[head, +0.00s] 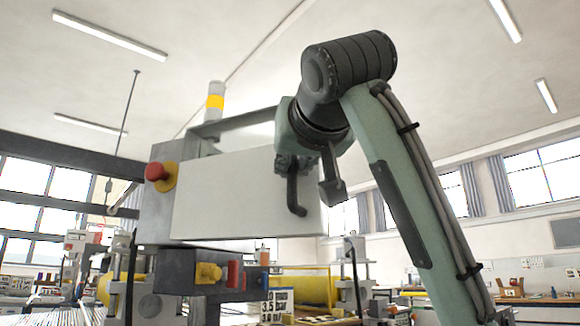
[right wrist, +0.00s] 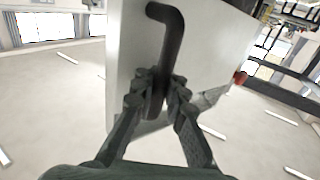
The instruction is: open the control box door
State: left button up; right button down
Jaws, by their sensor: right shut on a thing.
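The control box (head: 155,205) is grey, with a broad white door (head: 235,195) facing me in the head view. A dark bent handle (head: 296,196) is on the right part of the door. My right gripper (head: 290,163) is at the handle's upper part, and its fingers are partly hidden by the wrist. In the right wrist view, the two fingers (right wrist: 158,92) close on the handle (right wrist: 168,40) from both sides, against the white door (right wrist: 218,50). I cannot tell how far the door stands from the box. My left gripper is not in view.
A red emergency button (head: 156,172) on a yellow plate is on the box's left side. A lower control unit (head: 185,270) with a yellow knob is under the door. Machines and benches stand behind.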

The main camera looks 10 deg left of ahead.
jog(key=c, duration=1.5)
grip_release()
jog(key=shift+d+r, duration=0.1)
jog(key=shift+d, duration=0.2)
jog(key=shift+c, duration=0.2)
jog(key=shift+a, duration=0.15)
jog(key=shift+s, duration=0.55)
jog(key=v, duration=1.1)
